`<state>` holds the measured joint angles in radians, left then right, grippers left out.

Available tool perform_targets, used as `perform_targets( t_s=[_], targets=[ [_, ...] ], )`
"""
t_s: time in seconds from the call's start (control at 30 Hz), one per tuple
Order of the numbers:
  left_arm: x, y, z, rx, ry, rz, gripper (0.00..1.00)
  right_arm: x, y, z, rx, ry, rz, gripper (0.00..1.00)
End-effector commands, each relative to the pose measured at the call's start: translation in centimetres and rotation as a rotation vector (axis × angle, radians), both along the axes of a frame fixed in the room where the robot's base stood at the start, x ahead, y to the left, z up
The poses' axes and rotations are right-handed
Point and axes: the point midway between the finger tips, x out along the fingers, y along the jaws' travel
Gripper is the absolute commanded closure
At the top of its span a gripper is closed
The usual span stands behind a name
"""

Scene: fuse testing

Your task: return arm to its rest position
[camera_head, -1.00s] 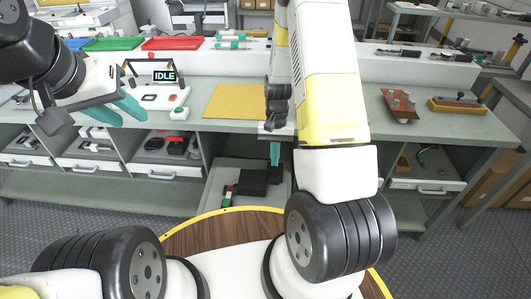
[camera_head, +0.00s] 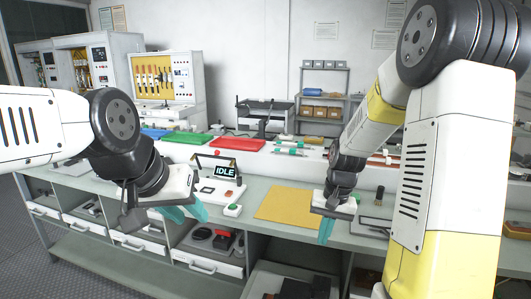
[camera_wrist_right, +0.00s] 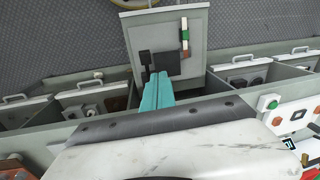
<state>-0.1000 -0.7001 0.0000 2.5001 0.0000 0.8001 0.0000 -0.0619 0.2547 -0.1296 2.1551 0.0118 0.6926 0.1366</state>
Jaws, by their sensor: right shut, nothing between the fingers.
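My right arm is raised over the bench front at the right in the head view. Its teal fingers, the right gripper (camera_head: 326,230), are closed together and empty, pointing down past the yellow mat. The right wrist view shows the same shut fingers (camera_wrist_right: 158,92) with nothing between them, above the pulled-out drawer (camera_wrist_right: 190,22). My left gripper (camera_head: 186,213) hangs in front of the bench's left half, its two teal fingers apart with nothing visible between them.
The workbench (camera_head: 368,238) carries a yellow mat (camera_head: 285,204), a tester with an IDLE display (camera_head: 225,171), and red (camera_head: 238,145) and green (camera_head: 187,137) trays. The open drawer (camera_head: 262,284) juts out below. Cabinets and a shelf stand behind.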

Motion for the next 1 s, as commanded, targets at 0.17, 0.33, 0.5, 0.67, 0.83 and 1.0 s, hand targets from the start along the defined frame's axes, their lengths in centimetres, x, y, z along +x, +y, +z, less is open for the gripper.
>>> perform_targets(
  t_s=[0.17, 0.33, 0.5, 0.67, 0.83, 1.0],
  targets=[
    [0.0, 0.0, 0.0, 0.0, 0.0, 0.0, 0.66, -3.1, 0.9, 7.6, 0.022, -0.152, 0.058, 1.0],
    [0.0, 0.0, 0.0, 0.0, 0.0, 0.0, 0.66, -7.1, 1.5, 12.9, 0.025, -0.289, 0.117, 1.0],
    [0.0, 0.0, 0.0, 0.0, 0.0, 0.0, 0.66, -11.5, 2.0, 16.5, 0.014, -0.418, 0.172, 1.0],
    [0.0, 0.0, 0.0, 0.0, 0.0, 0.0, 0.66, -14.4, 2.2, 18.1, 0.0, -0.502, 0.208, 1.0],
    [0.0, 0.0, 0.0, 0.0, 0.0, 0.0, 0.66, -15.7, 2.3, 18.6, -0.008, -0.539, 0.224, 1.0],
    [0.0, 0.0, 0.0, 0.0, 0.0, 0.0, 0.66, -15.8, 2.3, 18.6, -0.009, -0.542, 0.225, 1.0]
  ],
)
